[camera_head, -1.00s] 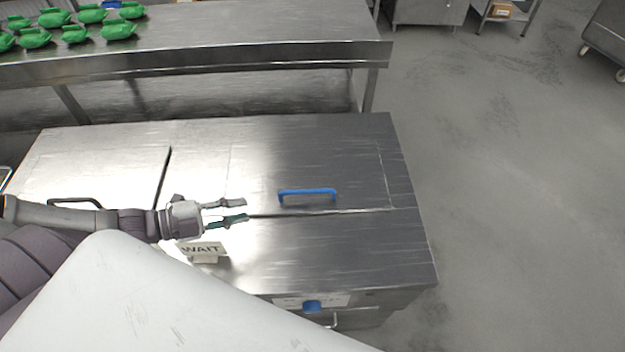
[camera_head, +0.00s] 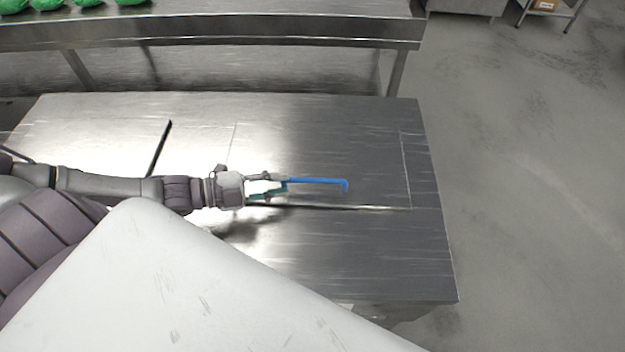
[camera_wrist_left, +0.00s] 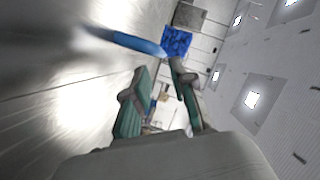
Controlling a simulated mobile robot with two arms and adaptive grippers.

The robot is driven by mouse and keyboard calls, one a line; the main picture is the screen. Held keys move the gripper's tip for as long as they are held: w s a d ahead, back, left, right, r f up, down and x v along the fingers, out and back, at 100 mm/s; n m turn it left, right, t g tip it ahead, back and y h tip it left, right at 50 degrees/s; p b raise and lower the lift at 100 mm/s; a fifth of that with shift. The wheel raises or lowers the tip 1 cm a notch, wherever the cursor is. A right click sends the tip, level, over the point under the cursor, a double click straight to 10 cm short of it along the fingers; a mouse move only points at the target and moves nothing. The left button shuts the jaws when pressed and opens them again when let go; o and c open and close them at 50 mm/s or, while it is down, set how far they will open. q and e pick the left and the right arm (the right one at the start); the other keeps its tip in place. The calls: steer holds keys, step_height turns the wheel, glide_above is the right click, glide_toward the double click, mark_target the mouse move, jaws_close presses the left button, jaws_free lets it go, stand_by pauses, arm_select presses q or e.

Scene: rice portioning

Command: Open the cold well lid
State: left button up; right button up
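The cold well lid (camera_head: 375,155) is a flat steel panel lying closed in the steel counter top. Its blue bar handle (camera_head: 325,182) stands near the front edge of the lid. My left gripper (camera_head: 285,186) is at the left end of the handle, with its two fingers apart. In the left wrist view the gripper (camera_wrist_left: 158,88) is open, with nothing visible between the green finger pads, and the blue handle (camera_wrist_left: 135,42) is beyond and left of the fingertips. Whether a finger touches the handle cannot be told. My right gripper is not in view.
A second steel panel (camera_head: 90,125) lies to the left, beyond a dark gap. A steel table (camera_head: 220,30) with green items (camera_head: 45,4) stands behind the counter. The grey floor to the right is open. My white body part covers the counter's front left.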

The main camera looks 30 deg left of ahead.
mark_target(304, 181)
arm_select(q)
steer(key=x, duration=0.8)
steer(key=shift+w+d+f+p, duration=0.15)
steer(key=shift+w+p, duration=0.1)
steer(key=shift+p, duration=0.15)
jaws_close()
